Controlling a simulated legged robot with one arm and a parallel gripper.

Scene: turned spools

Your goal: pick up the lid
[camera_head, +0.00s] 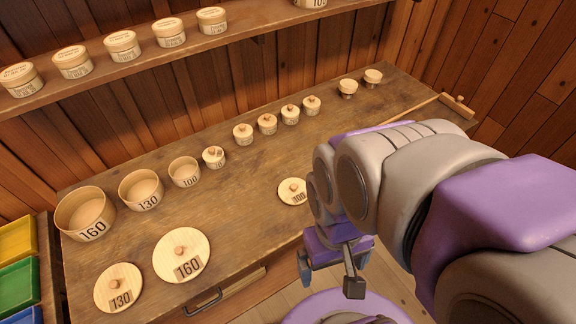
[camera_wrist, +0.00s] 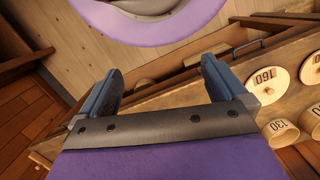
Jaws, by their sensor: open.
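Three flat round wooden lids with small knobs lie on the bench in the head view: the 160 lid (camera_head: 172,270), the 130 lid (camera_head: 118,290) and the smaller 100 lid (camera_head: 287,196). My gripper (camera_head: 330,274) is open and empty, low over the bench's front edge, below and right of the 100 lid. In the wrist view my gripper (camera_wrist: 162,76) shows two parted blue fingers with nothing between them. The 160 lid (camera_wrist: 258,90) shows there at the right. The 100 lid is not visible in the wrist view.
Open round boxes 160 (camera_head: 72,227), 130 (camera_head: 133,203) and 100 (camera_head: 178,183) stand behind the lids. Several small knobbed pots (camera_head: 243,140) line the back. A shelf (camera_head: 140,58) holds lidded tubs. Coloured bins (camera_head: 15,278) stand left. The bench centre is clear.

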